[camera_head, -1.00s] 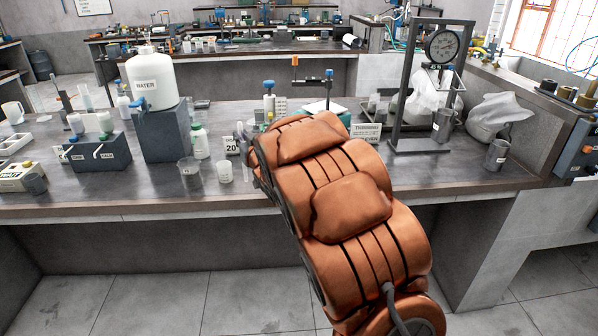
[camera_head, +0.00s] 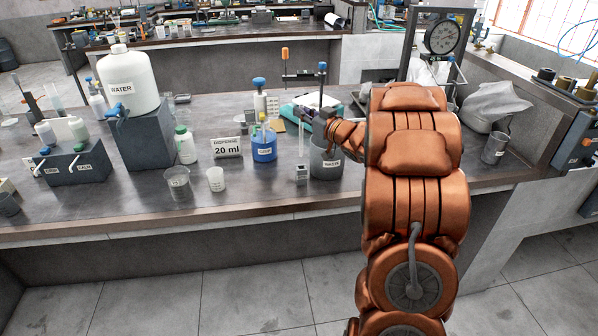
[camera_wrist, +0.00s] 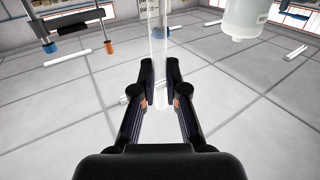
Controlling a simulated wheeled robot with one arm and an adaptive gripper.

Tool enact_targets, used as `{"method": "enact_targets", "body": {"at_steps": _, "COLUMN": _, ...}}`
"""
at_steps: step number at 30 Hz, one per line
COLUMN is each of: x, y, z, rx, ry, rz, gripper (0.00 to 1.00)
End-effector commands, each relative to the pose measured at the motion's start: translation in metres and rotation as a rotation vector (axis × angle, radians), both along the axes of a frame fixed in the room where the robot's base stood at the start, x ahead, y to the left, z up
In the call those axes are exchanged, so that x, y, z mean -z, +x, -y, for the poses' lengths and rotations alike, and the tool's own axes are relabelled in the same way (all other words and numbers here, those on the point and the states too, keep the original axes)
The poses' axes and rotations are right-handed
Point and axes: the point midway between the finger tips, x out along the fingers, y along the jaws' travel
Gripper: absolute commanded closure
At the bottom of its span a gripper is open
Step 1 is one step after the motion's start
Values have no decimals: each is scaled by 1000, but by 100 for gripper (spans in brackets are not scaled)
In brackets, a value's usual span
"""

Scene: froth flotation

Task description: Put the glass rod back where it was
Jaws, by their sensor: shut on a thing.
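In the wrist view, a clear upright glass rod (camera_wrist: 159,40) runs between the two black fingers of my gripper (camera_wrist: 159,75). The fingers are shut on it. In the head view my gripper (camera_head: 320,114) is small and partly hidden by my wrist. It is over the bench, above and behind a grey labelled beaker (camera_head: 325,161).
The water bottle (camera_head: 128,80) sits on a dark block. A gauge frame (camera_head: 441,38) stands behind my arm at right. The bench's front middle is fairly clear.

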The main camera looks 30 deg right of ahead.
Motion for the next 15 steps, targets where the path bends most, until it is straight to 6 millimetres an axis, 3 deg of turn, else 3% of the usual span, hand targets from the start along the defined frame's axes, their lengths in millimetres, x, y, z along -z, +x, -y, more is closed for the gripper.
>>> {"method": "enact_targets", "body": {"at_steps": 15, "x": 62, "y": -1, "z": 1, "rx": -1, "ry": 0, "rz": 0, "gripper": 100}}
